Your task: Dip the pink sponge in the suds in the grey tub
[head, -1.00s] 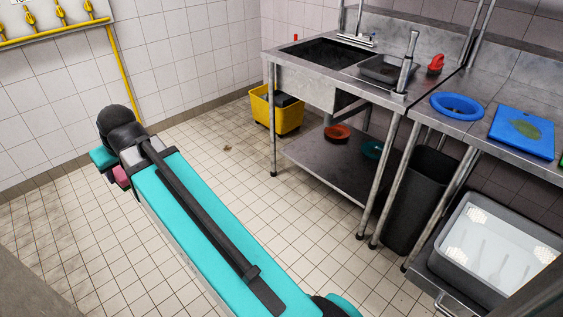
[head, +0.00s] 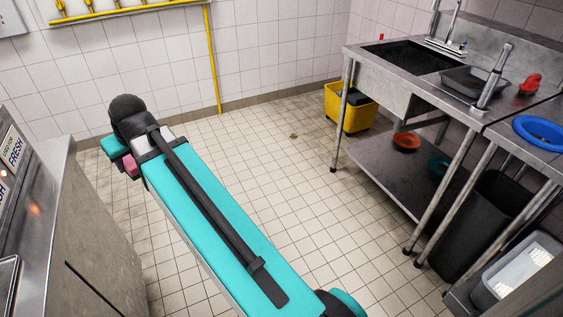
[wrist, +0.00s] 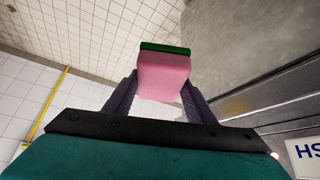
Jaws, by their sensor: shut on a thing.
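My gripper (wrist: 160,92) is shut on the pink sponge (wrist: 163,75), which has a dark green layer along its far edge. The sponge is held between the two dark fingers in the wrist view. In the head view a small pink part of the sponge (head: 131,165) shows beside the end of my arm, high over the floor at the left.
A yellow bucket (head: 350,108) and a dark bin (head: 480,225) stand on the floor. A steel cabinet (head: 75,230) is close at the left. The tiled floor between is clear.

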